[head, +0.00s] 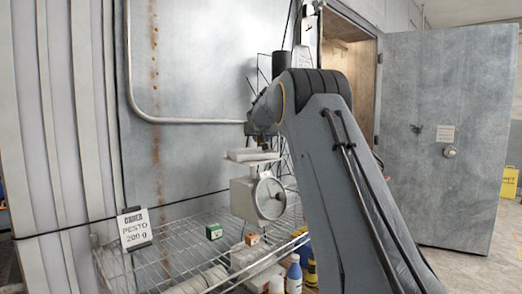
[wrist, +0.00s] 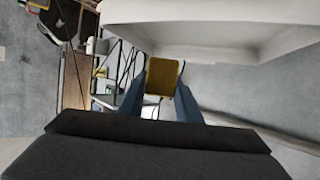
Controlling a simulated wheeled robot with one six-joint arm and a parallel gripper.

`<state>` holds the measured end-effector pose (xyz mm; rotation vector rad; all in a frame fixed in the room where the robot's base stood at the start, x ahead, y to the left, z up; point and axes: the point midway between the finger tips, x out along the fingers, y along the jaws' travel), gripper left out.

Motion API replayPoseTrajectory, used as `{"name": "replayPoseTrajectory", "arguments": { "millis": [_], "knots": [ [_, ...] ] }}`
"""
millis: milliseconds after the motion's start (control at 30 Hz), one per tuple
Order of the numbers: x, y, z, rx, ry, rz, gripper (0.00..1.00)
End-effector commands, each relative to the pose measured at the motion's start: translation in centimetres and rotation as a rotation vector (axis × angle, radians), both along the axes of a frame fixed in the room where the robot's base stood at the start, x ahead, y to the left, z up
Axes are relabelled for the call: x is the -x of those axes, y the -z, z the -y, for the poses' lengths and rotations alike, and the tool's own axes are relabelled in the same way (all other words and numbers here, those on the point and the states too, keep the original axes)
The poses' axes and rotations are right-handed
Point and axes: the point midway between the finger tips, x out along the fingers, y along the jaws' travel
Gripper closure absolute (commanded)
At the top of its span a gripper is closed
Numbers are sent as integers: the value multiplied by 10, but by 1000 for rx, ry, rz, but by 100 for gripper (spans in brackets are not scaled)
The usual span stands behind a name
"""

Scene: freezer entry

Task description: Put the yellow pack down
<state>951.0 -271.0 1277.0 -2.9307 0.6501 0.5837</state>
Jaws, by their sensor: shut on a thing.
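The yellow pack (wrist: 164,75) shows in the wrist view between the two blue-grey fingers of my gripper (wrist: 160,92), which is shut on it. In the head view my gripper (head: 263,141) is small and dark, just above the pan (head: 246,155) of a grey dial scale (head: 244,196). I cannot make out the yellow pack in the head view. A large pale surface (wrist: 215,28) with a rim fills the top of the wrist view, close to the pack; whether they touch I cannot tell.
The scale stands on a wire shelf (head: 172,262). A card reading PESTO 200 g (head: 134,230) stands at the shelf's left. A green box (head: 214,231), a small red-brown box (head: 252,239) and a blue bottle (head: 294,274) are nearby. A freezer door (head: 450,190) stands open at right.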

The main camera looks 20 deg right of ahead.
Motion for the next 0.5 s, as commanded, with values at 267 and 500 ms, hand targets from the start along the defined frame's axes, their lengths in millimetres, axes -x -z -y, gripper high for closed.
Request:
{"name": "replayPoseTrajectory", "arguments": {
  "millis": [267, 500],
  "knots": [
    [1, 34, 3, 0, 3, -1, 97],
    [1, 39, 3, 0, 2, 1, 97]
  ]
}}
